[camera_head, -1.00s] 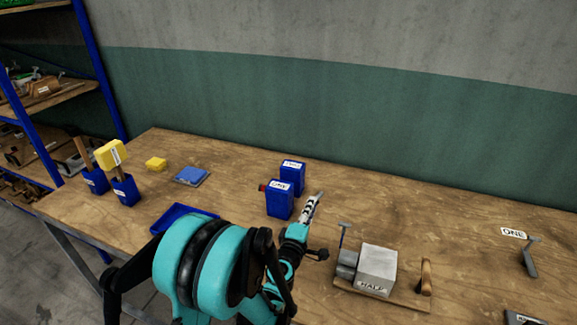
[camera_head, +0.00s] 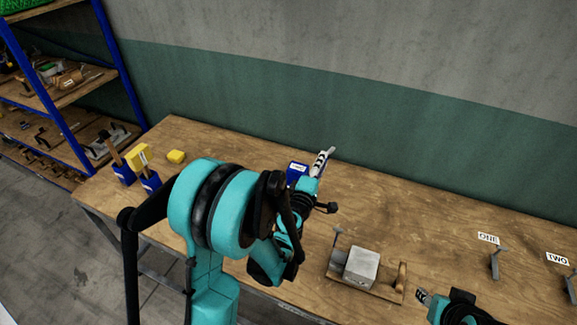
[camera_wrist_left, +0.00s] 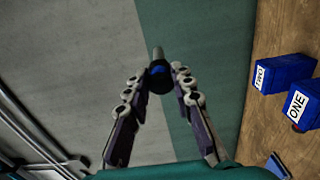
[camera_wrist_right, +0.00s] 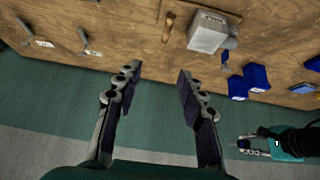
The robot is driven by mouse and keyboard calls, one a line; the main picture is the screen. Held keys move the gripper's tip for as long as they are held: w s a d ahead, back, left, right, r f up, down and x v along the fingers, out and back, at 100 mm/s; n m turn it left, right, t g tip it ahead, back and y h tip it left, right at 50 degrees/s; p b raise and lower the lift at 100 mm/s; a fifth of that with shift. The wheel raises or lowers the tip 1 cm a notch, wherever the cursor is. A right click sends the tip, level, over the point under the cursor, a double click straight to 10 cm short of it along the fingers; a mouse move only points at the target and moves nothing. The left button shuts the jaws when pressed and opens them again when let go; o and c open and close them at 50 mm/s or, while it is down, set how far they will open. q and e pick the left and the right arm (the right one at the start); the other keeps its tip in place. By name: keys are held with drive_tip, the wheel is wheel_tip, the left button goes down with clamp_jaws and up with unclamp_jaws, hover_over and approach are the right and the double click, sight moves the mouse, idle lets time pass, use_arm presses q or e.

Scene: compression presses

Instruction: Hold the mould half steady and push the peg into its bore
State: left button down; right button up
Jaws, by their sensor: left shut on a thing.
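The mould half looks like the grey block (camera_head: 361,267) on a wooden board with a handle, at the middle front of the bench. It also shows in the right wrist view (camera_wrist_right: 209,33). My left gripper (camera_head: 322,162) is raised behind and left of it, near the wall. It is shut on a dark cylinder with a blue part and a grey tip, apparently the peg (camera_wrist_left: 158,76). My right gripper (camera_head: 424,297) is at the lower right of the block, apart from it. In the right wrist view its fingers (camera_wrist_right: 157,85) are spread with nothing between them. The bore is not visible.
A blue bin (camera_head: 297,173) stands behind my left arm; bins TWO (camera_wrist_left: 284,71) and ONE (camera_wrist_left: 300,106) show in the left wrist view. Grey brackets (camera_head: 495,264) stand by labels at right. Bench between is clear.

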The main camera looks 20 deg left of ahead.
drive_tip(key=shift+w, duration=0.1)
drive_tip(key=o, duration=1.3)
drive_tip(key=shift+w+n, duration=0.25)
drive_tip(key=shift+n, duration=0.05)
drive_tip(key=shift+o, duration=0.5)
drive_tip(key=shift+w+n+g+b, duration=0.3)
drive_tip(key=shift+w+n, duration=0.05)
drive_tip(key=shift+n, duration=0.05)
drive_tip(key=n+g+b, duration=0.5)
drive_tip(key=n+g, duration=0.2)
drive_tip(key=n, duration=1)
hover_over(401, 274)
wheel_tip(401, 274, down, 15)
wheel_tip(401, 274, down, 11)
drive_tip(key=b, duration=0.8)
drive_tip(key=shift+f, duration=0.15)
